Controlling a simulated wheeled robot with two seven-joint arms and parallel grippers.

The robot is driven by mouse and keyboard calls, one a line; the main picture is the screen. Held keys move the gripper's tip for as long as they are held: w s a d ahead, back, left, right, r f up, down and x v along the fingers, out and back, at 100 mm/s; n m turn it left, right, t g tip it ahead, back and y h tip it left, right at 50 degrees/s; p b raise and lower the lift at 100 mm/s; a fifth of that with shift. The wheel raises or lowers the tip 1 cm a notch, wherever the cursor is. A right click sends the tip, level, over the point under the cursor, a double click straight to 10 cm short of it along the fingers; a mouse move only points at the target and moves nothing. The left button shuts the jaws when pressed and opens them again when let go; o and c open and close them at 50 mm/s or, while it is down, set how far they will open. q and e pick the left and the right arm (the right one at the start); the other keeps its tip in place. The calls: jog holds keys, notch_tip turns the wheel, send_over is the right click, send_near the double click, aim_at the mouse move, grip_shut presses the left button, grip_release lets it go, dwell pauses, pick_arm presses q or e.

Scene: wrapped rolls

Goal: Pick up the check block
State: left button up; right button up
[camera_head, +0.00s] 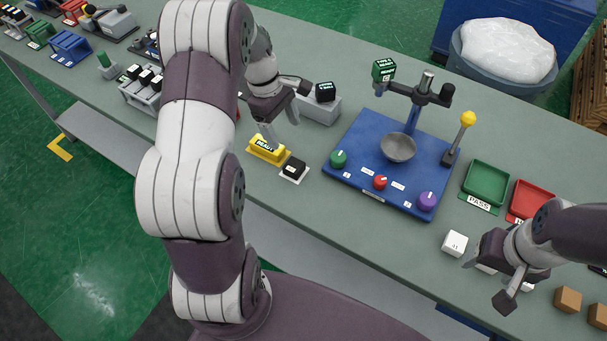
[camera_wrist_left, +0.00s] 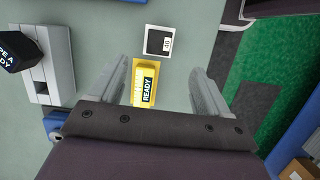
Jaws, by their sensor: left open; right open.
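No block carries a readable "check" label. A black block (camera_head: 294,167) sits on a white pad beside a yellow READY piece (camera_head: 266,150). In the left wrist view, the black block (camera_wrist_left: 155,41) has a small white label, and the yellow piece (camera_wrist_left: 145,84) lies between my fingers. My left gripper (camera_head: 282,131) is open and empty just above the yellow piece; it also shows in the left wrist view (camera_wrist_left: 156,92). My right gripper (camera_head: 487,283) is open at the lower right, near a white cube (camera_head: 455,243). It partly hides another white piece there.
A blue station (camera_head: 350,155) with a grey bowl (camera_head: 398,148) and coloured knobs stands mid-table. A grey stand (camera_head: 318,106) holds a dark block. Green PASS (camera_head: 487,181) and red (camera_head: 527,201) trays are right. Brown cubes (camera_head: 568,300) lie lower right.

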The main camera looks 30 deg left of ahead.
pick_arm(q)
send_near(293, 165)
jog(key=f, duration=0.1)
jog(key=x, duration=0.1)
jog(key=p+x, duration=0.1)
jog(key=x, duration=0.1)
jog(key=shift+d+f, duration=0.2)
jog(key=shift+d, duration=0.25)
jog(key=x, duration=0.2)
jog(key=p+x, duration=0.1)
jog(key=x, duration=0.1)
jog(key=shift+a+f, duration=0.2)
jog(key=shift+a, duration=0.1)
jog(key=shift+f, duration=0.2)
jog(key=shift+d, duration=0.2)
pick_arm(e)
jog(key=shift+a+r, duration=0.3)
jog(key=shift+r, duration=0.25)
jog(key=shift+a+r, duration=0.3)
jog(key=shift+r, duration=0.2)
pick_arm(q)
jog(key=shift+a, duration=0.1)
jog(key=c, duration=1.2)
jog(key=shift+o, duration=0.2)
pick_arm(e)
jog(key=shift+s+a, duration=0.1)
pick_arm(q)
jog(key=shift+r, duration=0.1)
